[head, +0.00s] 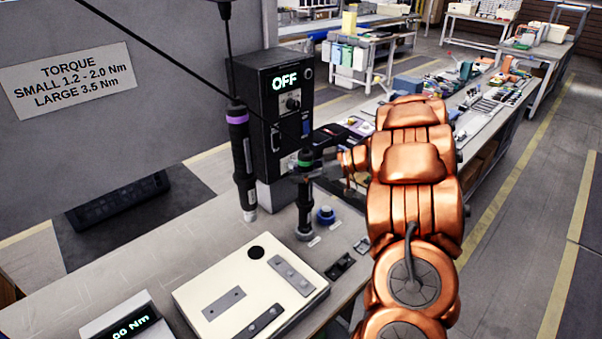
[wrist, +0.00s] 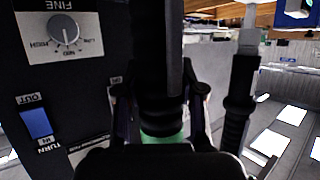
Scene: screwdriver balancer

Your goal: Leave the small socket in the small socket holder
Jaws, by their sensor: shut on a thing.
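My gripper (head: 338,163) is shut on the upper part of a dark screwdriver (head: 305,190) with a green band, which hangs upright. In the wrist view the same screwdriver (wrist: 165,115) stands between my fingers (wrist: 160,112), its green band low in the picture. Its lower end meets a grey round holder (head: 305,233) on the bench. I cannot tell whether it is in the holder or just above it. The small socket is not distinguishable at that end. A blue round holder (head: 325,214) stands just right of and behind the grey one.
A second screwdriver with a purple band (head: 240,160) hangs to the left. A black control box reading OFF (head: 285,80) stands behind. A cream fixture plate (head: 225,285) and a torque display (head: 128,323) lie in front. Small black parts (head: 340,265) lie to the right.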

